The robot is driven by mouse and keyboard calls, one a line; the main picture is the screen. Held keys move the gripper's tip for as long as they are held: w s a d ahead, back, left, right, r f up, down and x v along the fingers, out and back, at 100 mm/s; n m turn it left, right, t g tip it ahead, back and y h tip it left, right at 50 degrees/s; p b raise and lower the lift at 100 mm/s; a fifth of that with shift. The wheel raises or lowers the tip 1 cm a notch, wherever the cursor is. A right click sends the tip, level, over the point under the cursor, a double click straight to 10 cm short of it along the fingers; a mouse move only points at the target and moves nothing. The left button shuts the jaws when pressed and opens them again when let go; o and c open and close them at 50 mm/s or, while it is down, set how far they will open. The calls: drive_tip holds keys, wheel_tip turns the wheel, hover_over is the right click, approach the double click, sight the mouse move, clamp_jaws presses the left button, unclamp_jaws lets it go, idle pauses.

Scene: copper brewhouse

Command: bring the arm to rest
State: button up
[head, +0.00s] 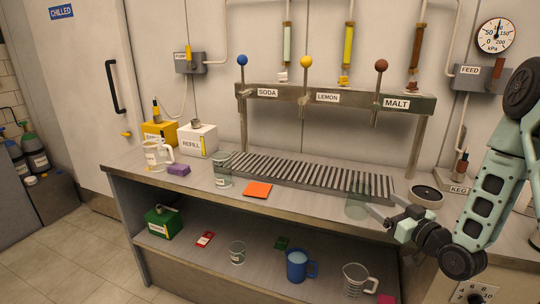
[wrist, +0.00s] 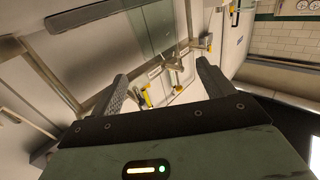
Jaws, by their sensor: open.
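My gripper (head: 382,211) is at the right of the counter, at the end of my pale green arm. In the wrist view my gripper (wrist: 160,85) has its two dark fingers wide apart, with no object clearly held between them. A greenish clear glass (head: 357,206) stands at the right end of the slatted drip tray (head: 300,176), just left of the fingertips. I cannot tell whether they touch it. The wrist view is tilted and shows the wall and tap fittings.
The tap rail (head: 275,93) stands behind. A blue mug (head: 298,265) and other items are on the lower shelf.

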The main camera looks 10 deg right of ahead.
drive_tip(key=s+a+r+n+g+h, duration=0.1)
drive_tip(key=s+a+r+g, duration=0.3)
drive_tip(key=s+a+g, duration=0.4)
drive_tip(key=s+a+r+n+g+h, duration=0.1)
drive_tip(key=s+a+r+n+g, duration=0.3)
drive_tip(key=s+a+g, duration=0.5)
drive_tip(key=s+a, duration=1.1)
drive_tip(key=a, duration=0.2)
drive_tip(key=shift+g+h, duration=0.3)
drive_tip(key=shift+h, duration=0.1)
